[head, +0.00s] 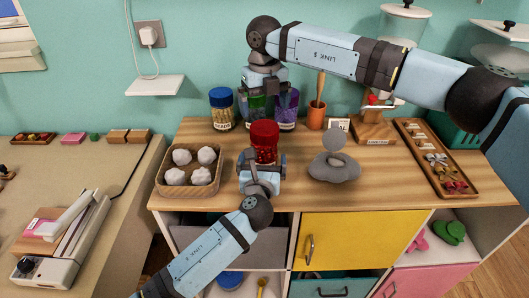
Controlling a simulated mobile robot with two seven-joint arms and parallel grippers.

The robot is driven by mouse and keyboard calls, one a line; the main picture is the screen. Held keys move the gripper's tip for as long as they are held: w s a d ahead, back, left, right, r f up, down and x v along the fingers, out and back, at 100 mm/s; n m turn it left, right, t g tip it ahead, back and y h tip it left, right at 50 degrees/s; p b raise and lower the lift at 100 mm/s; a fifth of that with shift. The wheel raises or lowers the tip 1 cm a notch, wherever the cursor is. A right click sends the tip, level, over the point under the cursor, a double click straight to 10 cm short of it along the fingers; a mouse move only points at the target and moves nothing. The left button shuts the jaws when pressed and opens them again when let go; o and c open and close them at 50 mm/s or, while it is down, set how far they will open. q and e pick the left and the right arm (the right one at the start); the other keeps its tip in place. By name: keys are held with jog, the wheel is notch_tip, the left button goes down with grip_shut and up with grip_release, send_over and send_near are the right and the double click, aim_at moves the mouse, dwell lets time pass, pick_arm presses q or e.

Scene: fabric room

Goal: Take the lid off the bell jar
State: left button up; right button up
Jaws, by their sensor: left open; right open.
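A clear jar with a red lid (264,128) and red contents stands near the middle of the wooden cabinet top; I cannot make out whether the contents are bells. My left gripper (262,160) is open at the near side of this jar, low on its body, and covers its lower part. I cannot tell whether the fingers touch it. My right gripper (265,88) is open and higher up, in front of a green jar (256,106) and a purple jar (287,108) at the back, hiding their tops. Both grippers appear empty.
A blue-lidded jar (222,108) stands at the back left. A basket (163,188) of white lumps sits left of my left gripper. A grey stone-like figure (334,168) stands to the right, with a terracotta cup (316,116) behind it. A long tray (464,188) lies farther right.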

pick_arm(q)
jog(key=shift+w+d, duration=0.2)
jog(key=shift+w, duration=1.9)
